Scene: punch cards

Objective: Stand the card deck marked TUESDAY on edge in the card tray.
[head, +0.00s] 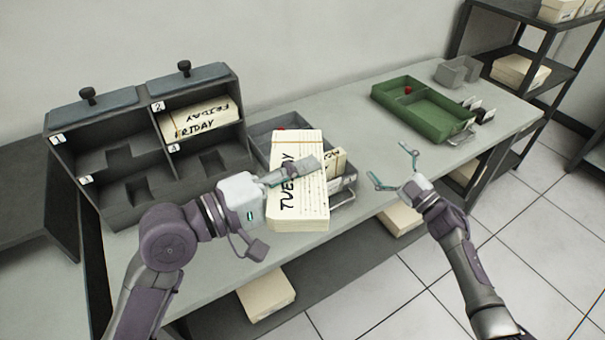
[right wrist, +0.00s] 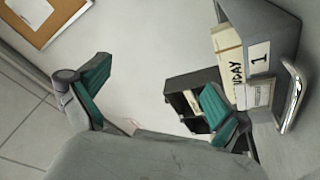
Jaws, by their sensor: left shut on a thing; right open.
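The cream card deck marked TUESDAY (head: 300,208) is tilted, its marked face towards the head camera. My left gripper (head: 293,174) is shut on it, with a finger across its face. The deck hangs in front of a grey tray (head: 262,128) and hides much of it. Another cream deck (head: 335,162) stands in that tray's right part; its writing is mostly hidden. The right wrist view shows a tray labelled 1 (right wrist: 285,35) with a deck ending in "DAY" (right wrist: 226,45). My right gripper (head: 393,166) is open and empty, right of the grey tray.
A dark pigeonhole cabinet (head: 146,125) at left holds a FRIDAY deck (head: 200,118); its other visible compartments look empty. A green tray (head: 425,112) with a red item (head: 407,90) lies at back right. Bench top (head: 372,150) is clear between the trays. A shelf rack (head: 545,62) stands beyond.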

